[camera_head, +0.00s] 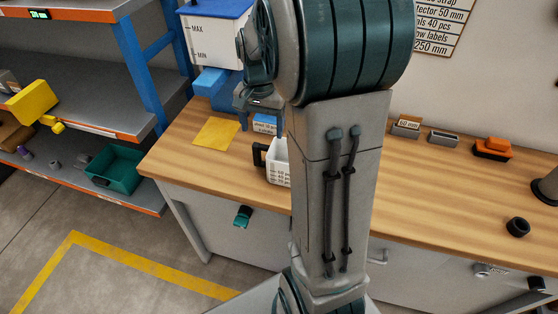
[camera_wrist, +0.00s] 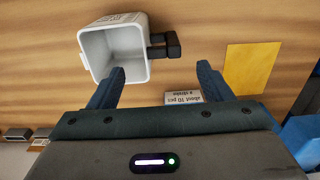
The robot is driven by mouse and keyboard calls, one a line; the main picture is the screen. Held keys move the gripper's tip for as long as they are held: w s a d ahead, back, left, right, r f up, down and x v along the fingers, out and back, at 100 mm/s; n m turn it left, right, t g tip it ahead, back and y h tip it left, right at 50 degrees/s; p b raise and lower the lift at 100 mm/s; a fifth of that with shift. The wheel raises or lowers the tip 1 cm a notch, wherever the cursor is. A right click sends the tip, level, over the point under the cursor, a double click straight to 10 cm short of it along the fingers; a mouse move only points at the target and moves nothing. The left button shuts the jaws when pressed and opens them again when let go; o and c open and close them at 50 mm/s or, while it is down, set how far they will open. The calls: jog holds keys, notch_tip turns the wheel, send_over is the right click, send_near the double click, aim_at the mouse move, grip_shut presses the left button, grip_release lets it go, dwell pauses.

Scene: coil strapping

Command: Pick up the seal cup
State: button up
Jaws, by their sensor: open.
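The seal cup (camera_head: 279,175) is a white square cup with a black handle. It stands on the wooden bench, partly hidden behind my arm. In the wrist view the cup (camera_wrist: 99,47) shows its open, seemingly empty inside, at the upper left. Its black handle (camera_wrist: 164,47) points right. My gripper (camera_wrist: 161,70) is open and empty. The left finger overlaps the cup's lower right corner in the picture; the right finger is clear of it. The handle lies between and beyond the fingertips; contact cannot be told. The gripper also shows in the head view (camera_head: 261,108), above the bench.
A yellow sheet (camera_head: 216,133) and a label card (camera_head: 265,124) lie near the cup. A white dispenser with a blue base (camera_head: 214,84) stands behind. Small holders (camera_head: 444,137), an orange item (camera_head: 493,148) and a black ring (camera_head: 517,227) are at right. The bench middle is clear.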

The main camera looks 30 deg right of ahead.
aim_at(262, 145)
notch_tip(262, 145, down, 10)
jog(key=shift+w+a+f+p, duration=0.15)
jog(key=shift+p, duration=0.35)
jog(key=c, duration=1.1)
